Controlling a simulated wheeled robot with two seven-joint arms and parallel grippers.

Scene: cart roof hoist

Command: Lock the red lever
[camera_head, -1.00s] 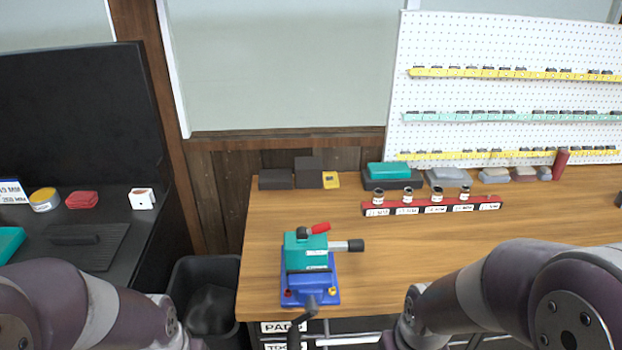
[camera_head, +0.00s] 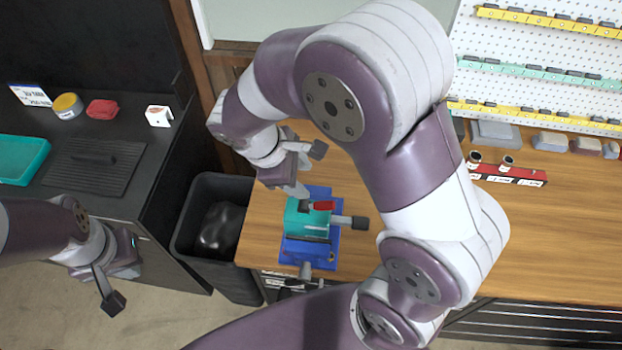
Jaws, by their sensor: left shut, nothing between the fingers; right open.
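The red lever (camera_head: 324,205) sits on top of the teal and blue vise-like device (camera_head: 309,222) near the front left of the wooden bench. My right arm reaches across the picture, and its gripper (camera_head: 305,170) is open just above and behind the lever, apart from it as far as I can see. A grey bar with a black end (camera_head: 360,222) sticks out to the right of the device. My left gripper (camera_head: 113,300) is shut and empty, low at the left, in front of the dark counter and well away from the device.
A black bin (camera_head: 215,235) stands between the dark counter (camera_head: 150,190) and the wooden bench (camera_head: 540,230). A red rack (camera_head: 510,174) with small bottles lies at the back right. My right arm hides much of the bench's middle.

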